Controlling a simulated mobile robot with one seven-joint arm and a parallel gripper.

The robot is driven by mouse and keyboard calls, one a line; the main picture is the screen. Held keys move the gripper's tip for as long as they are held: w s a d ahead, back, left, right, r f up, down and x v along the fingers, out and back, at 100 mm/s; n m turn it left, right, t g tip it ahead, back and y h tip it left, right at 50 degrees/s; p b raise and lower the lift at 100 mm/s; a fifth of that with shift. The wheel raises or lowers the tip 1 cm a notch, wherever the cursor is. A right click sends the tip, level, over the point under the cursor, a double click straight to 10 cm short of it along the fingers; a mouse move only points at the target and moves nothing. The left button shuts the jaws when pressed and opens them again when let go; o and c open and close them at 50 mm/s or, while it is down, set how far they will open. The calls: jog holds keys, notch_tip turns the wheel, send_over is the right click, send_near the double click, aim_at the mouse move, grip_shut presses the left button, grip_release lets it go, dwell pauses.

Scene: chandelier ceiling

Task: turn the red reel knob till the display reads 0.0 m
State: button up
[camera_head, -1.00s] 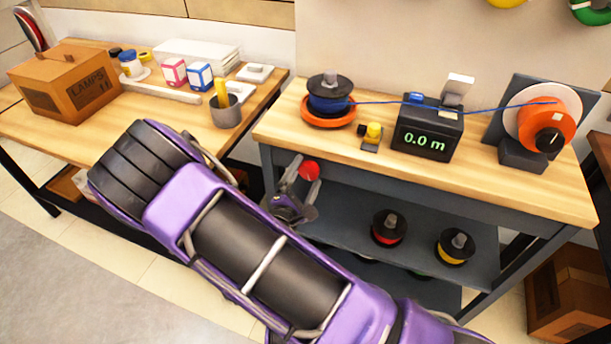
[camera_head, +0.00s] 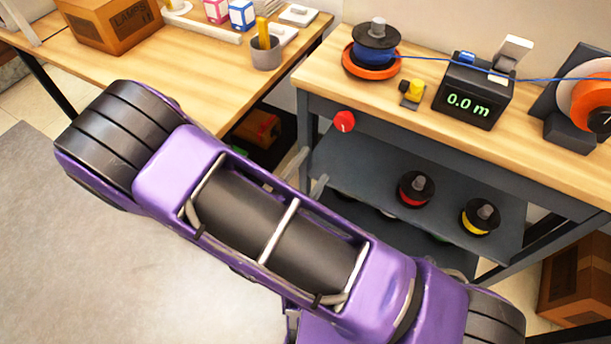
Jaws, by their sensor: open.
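The red reel knob (camera_head: 344,121) is on the front left of the grey bench frame, just under the wooden top. The display (camera_head: 468,106) on the black counter box reads 0.0 m. My gripper (camera_head: 308,174) is open, below and left of the knob and apart from it. Only its grey finger ends show; my purple arm hides the rest. A blue cable (camera_head: 425,61) runs from the blue reel (camera_head: 374,47) in its orange tray, past the counter, to the orange and white reel (camera_head: 594,92) at the right.
A red spool (camera_head: 416,190) and a yellow spool (camera_head: 480,217) sit on the lower shelf. A second table at left holds a cardboard box (camera_head: 112,22) and a grey cup (camera_head: 266,53). Floor at lower left is clear.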

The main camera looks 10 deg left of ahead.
jog(key=shift+v, duration=1.15)
